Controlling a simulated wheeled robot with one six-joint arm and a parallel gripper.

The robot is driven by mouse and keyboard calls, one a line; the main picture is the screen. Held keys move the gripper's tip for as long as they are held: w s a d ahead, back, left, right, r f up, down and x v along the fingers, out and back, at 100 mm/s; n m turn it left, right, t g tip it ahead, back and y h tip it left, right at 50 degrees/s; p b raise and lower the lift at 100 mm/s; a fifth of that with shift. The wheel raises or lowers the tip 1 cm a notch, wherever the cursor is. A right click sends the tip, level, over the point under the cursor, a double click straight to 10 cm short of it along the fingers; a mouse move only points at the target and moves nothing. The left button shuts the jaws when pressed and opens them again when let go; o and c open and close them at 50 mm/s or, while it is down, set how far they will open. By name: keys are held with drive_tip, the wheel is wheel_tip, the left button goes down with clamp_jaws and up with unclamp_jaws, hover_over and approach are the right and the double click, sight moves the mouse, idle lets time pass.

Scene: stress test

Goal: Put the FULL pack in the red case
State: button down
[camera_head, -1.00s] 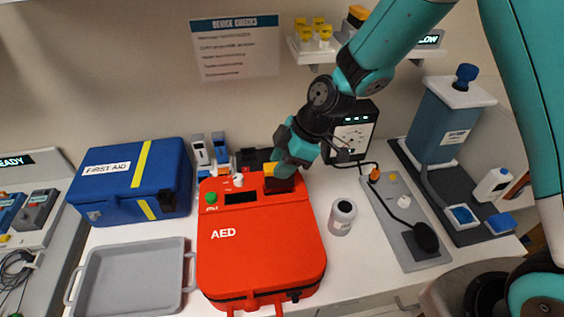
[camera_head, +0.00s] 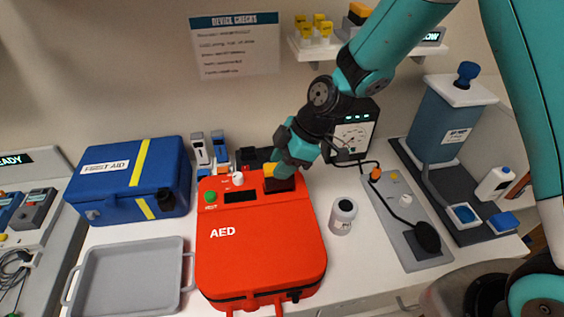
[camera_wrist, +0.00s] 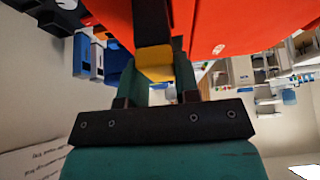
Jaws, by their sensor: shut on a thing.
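The red AED case (camera_head: 262,255) stands on the white counter, with a green button, a white knob and a dark display on its top. A dark pack with a yellow end (camera_head: 279,184) is at the case's back right corner; I cannot tell whether it sits in a slot or just above it. My gripper (camera_head: 284,168) is shut on the pack. In the wrist view, the pack's yellow end (camera_wrist: 154,64) lies between my two fingers (camera_wrist: 158,82), and its dark part runs towards the red case (camera_wrist: 222,25). Any marking for FULL is not visible.
A blue first aid box (camera_head: 125,190) and grey tray (camera_head: 130,283) are left of the case. Several small packs (camera_head: 209,151) stand behind. A shelf (camera_head: 313,47) hangs above.

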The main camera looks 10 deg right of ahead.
drive_tip(key=shift+f+b, duration=1.65)
drive_tip(key=shift+f, duration=0.25)
drive_tip(key=c, duration=0.8)
unclamp_jaws()
drive_tip(key=b+v, duration=0.2)
drive_tip(key=v, duration=1.5)
drive_tip(key=shift+d+r+b, duration=0.1)
drive_tip(key=shift+r+b, duration=0.1)
drive_tip(key=shift+b, duration=0.15)
drive_tip(key=s+m, duration=0.3)
drive_tip(key=s, duration=0.4)
drive_tip(key=s+a+m+h, duration=0.1)
drive_tip(key=s+m, duration=0.3)
drive_tip(key=s, duration=0.3)
drive_tip(key=s+r+m, duration=0.1)
drive_tip(key=s+m, duration=0.3)
drive_tip(key=s, duration=0.3)
drive_tip(key=shift+a+r+h, duration=0.1)
drive_tip(key=shift+a+h, duration=0.15)
drive_tip(key=shift+h, duration=0.15)
